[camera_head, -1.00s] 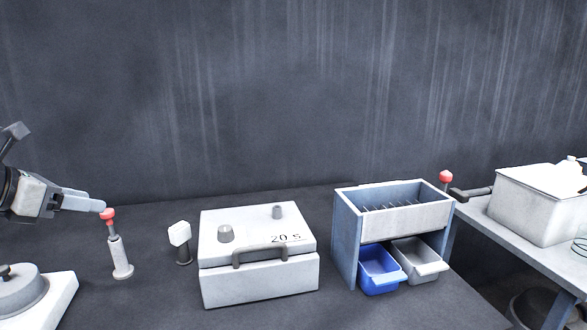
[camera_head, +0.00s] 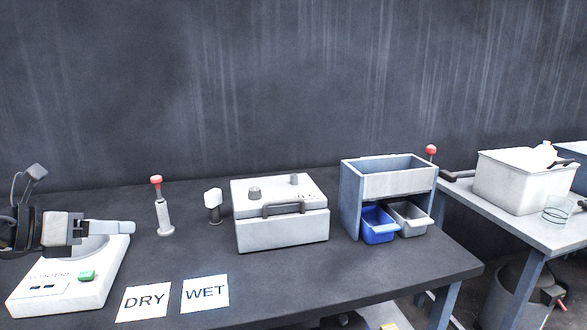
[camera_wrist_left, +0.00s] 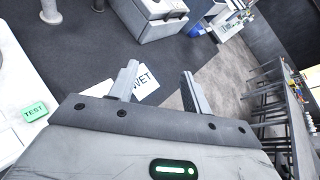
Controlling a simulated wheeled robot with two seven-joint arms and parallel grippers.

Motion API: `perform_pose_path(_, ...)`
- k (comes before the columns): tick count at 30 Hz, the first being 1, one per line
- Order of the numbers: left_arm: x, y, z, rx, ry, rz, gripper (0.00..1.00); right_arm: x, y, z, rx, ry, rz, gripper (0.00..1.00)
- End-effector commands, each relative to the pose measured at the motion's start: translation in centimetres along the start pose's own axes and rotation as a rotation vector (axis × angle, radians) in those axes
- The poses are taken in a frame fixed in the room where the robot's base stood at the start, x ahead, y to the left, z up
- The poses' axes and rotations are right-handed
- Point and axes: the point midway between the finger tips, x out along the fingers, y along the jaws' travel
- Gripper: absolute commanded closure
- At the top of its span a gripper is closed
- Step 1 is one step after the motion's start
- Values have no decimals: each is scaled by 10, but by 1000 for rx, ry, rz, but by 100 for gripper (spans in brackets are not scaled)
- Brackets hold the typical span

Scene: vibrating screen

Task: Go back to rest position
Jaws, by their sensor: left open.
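My left gripper (camera_head: 128,227) comes in from the left in the head view, above a white device with a green button (camera_head: 87,276). In the left wrist view its two fingers (camera_wrist_left: 160,85) are spread apart with nothing between them. The red-topped post (camera_head: 157,205) stands upright on the dark table, beyond and right of the gripper and apart from it. My right gripper is not in view.
The dark table (camera_head: 330,285) holds DRY (camera_head: 146,302) and WET (camera_head: 205,293) cards, a white box with a handle (camera_head: 283,229) and a blue frame (camera_head: 350,200) with blue (camera_head: 378,228) and grey trays (camera_head: 411,220). A side table (camera_head: 520,227) bears a white container (camera_head: 505,190).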

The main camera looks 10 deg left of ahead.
Motion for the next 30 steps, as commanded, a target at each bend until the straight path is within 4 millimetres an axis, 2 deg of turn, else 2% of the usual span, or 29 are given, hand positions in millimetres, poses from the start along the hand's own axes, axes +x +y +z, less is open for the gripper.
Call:
perform_pose_path(1,10,-6,-14,-69,-25,-45,51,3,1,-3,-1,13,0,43)
perform_pose_path(5,36,-26,-49,-328,-126,-179,51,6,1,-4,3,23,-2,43)
perform_pose_path(8,56,-40,-82,-633,-231,-280,51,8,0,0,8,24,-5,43)
perform_pose_path(10,71,-48,-113,-924,-315,-333,51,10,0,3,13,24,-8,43)
perform_pose_path(11,78,-50,-130,-1078,-353,-346,51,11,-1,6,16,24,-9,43)
perform_pose_path(12,88,-52,-158,-1307,-405,-349,51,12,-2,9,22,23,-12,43)
perform_pose_path(16,115,-66,-249,-1966,-495,-255,51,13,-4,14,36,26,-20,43)
perform_pose_path(18,127,-84,-294,-2249,-496,-169,51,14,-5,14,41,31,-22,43)
perform_pose_path(21,139,-118,-348,-2569,-460,-34,51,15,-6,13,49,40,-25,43)
perform_pose_path(25,148,-158,-391,-2836,-386,117,51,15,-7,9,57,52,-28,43)
perform_pose_path(27,150,-174,-403,-2917,-353,171,51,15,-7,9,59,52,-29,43)
perform_pose_path(30,151,-185,-411,-2974,-325,212,51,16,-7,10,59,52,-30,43)
